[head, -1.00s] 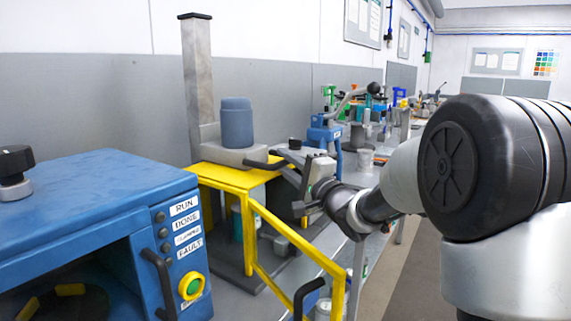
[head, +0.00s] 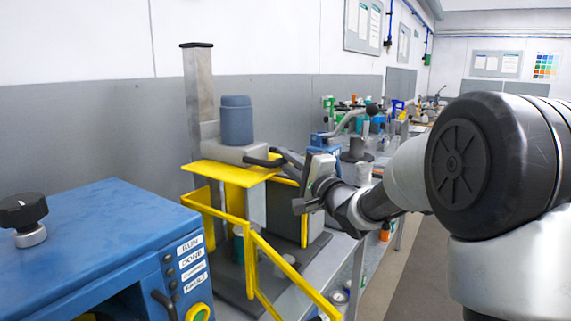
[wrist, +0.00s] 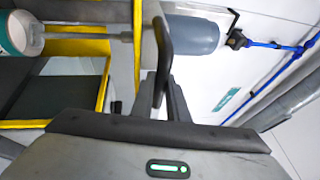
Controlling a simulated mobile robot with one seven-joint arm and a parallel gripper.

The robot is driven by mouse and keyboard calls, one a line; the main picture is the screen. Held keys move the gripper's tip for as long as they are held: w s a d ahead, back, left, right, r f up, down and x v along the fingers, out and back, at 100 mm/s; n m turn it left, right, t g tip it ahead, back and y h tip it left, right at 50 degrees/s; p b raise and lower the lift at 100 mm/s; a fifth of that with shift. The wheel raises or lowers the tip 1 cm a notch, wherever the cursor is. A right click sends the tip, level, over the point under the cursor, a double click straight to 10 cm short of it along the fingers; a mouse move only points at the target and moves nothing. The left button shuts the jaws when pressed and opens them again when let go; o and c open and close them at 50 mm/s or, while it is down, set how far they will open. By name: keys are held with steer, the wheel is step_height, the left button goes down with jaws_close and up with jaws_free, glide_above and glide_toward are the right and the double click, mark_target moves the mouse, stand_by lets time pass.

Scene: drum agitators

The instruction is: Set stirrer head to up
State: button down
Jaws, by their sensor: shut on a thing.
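The stirrer head is a dark blue motor (head: 237,121) on a grey carriage, partway up a grey column (head: 199,90). A yellow plate (head: 215,173) lies just under the carriage. A black handle (head: 262,162) sticks out from the carriage to the right. My gripper (head: 288,158) is at this handle, right of the motor. In the wrist view my gripper (wrist: 170,100) is shut on the black handle (wrist: 162,48), with the motor (wrist: 192,35) behind it. A white and green vessel (wrist: 22,35) shows at the wrist view's left edge. The fingertips are partly hidden.
A blue cabinet (head: 90,235) with a black knob stands at the lower left. Yellow guard bars (head: 285,270) stand in front of the stirrer. Other bench equipment (head: 355,125) stands behind my gripper. The aisle on the right is clear floor.

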step_height(320, 180, up, 9)
steer(key=p, duration=0.6)
steer(key=shift+f, duration=0.15)
steer(key=c, duration=2)
jaws_free()
steer(key=shift+s, duration=0.1)
steer(key=v, duration=1.7)
steer(key=shift+s, duration=0.1)
